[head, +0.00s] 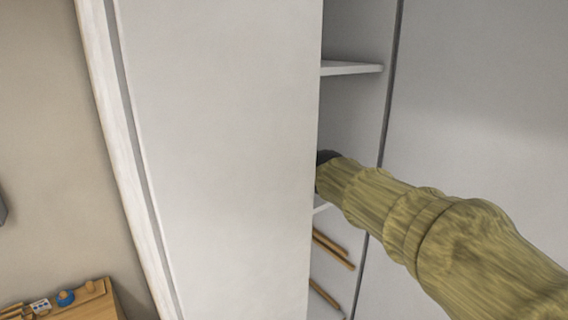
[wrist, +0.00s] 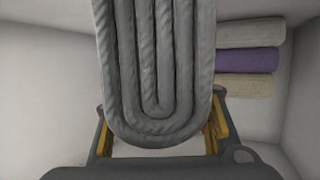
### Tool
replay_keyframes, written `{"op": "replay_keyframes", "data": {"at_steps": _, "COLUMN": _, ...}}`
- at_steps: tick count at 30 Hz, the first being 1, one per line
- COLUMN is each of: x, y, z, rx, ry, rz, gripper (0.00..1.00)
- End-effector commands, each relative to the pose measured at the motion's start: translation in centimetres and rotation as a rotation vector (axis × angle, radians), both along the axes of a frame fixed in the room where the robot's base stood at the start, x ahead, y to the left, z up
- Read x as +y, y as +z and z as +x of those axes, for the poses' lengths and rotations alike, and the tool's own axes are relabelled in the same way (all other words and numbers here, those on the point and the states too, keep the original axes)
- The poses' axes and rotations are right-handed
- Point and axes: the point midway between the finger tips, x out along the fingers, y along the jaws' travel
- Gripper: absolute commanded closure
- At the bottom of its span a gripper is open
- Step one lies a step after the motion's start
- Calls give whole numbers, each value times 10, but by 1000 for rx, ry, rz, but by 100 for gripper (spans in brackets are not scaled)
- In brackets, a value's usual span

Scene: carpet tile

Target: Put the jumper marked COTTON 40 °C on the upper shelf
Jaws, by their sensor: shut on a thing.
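A grey folded jumper (wrist: 158,75) fills the middle of the wrist view, its rolled folds facing the camera. No label shows on it, so I cannot read a marking. My gripper (wrist: 160,132) is shut on the jumper, with yellow pads at its left and right sides. In the head view my arm reaches into the open cupboard, and the gripper and jumper are hidden behind the white panel. The upper shelf (head: 350,69) shows as a white board above my arm; the part of it in view is bare.
A stack of folded cloths, grey (wrist: 250,32), purple (wrist: 248,61) and beige (wrist: 245,86), lies right of the jumper. A lower shelf edge (head: 321,205) and wooden bars (head: 331,250) are below my arm. The white panel (head: 220,150) blocks the left.

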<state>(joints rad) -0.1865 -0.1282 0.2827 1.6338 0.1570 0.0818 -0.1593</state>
Motion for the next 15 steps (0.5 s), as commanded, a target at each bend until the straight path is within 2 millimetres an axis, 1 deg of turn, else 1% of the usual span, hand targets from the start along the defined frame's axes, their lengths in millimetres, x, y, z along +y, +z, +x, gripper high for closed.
{"op": "replay_keyframes", "data": {"at_steps": 1, "x": 2, "y": 2, "z": 0, "rx": 1, "ry": 1, "rz": 0, "gripper": 90}}
{"op": "replay_keyframes", "data": {"at_steps": 15, "x": 8, "y": -7, "z": 0, "rx": 1, "ry": 2, "rz": -1, "gripper": 90}}
